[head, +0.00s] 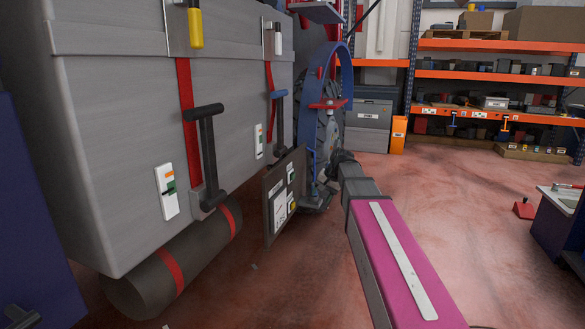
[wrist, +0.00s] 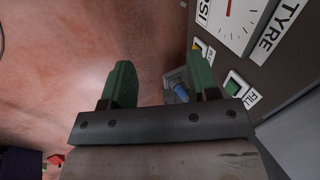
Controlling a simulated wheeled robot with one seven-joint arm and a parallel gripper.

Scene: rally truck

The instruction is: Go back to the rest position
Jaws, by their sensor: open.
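My gripper (wrist: 161,76) shows in the wrist view with two green fingers spread apart and nothing between them. In the head view my gripper (head: 318,200) is at the end of my pink and grey arm, low beside a dark panel (head: 270,222). The same panel fills the upper right of the wrist view (wrist: 285,75), with a white dial (wrist: 232,22), the words TYRE and FILL, and small green and yellow buttons. The right finger is close to the panel; I cannot tell whether they touch.
A large grey truck body (head: 120,130) with red straps and black handles stands at the left. A dark roll (head: 185,265) is under it. A wheel (head: 328,130) stands behind the panel. Orange shelves (head: 490,77) line the back. The red floor (head: 470,230) at right is mostly clear.

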